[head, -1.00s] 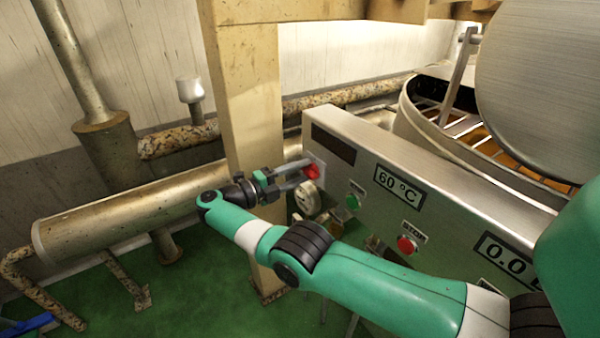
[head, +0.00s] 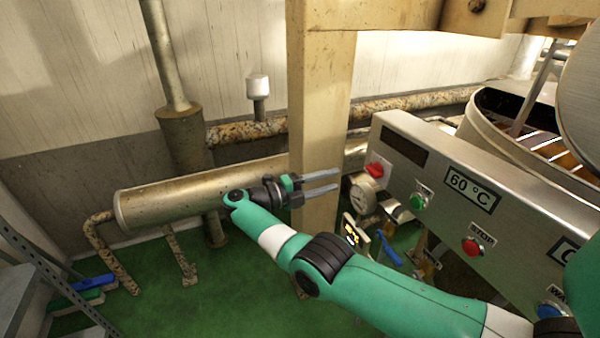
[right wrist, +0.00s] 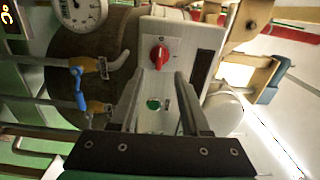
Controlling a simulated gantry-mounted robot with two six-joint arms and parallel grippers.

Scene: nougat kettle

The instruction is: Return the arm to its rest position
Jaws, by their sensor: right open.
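My right arm (head: 370,282), green with dark joints, reaches in from the lower right of the head view. Its gripper (head: 338,181) is open and empty, in front of the beige post and left of the control panel (head: 450,180). The red knob (head: 375,170) on the panel's left end is a short way right of the fingertips, apart from them. In the right wrist view the two fingers (right wrist: 160,85) stand apart, with the red knob (right wrist: 159,56) and green button (right wrist: 153,103) seen between them. My left gripper is not in view.
The beige post (head: 322,110) stands just behind the gripper. The kettle (head: 490,125) is behind the panel. A metal tank (head: 165,202) lies at the left, above clear green floor (head: 225,290).

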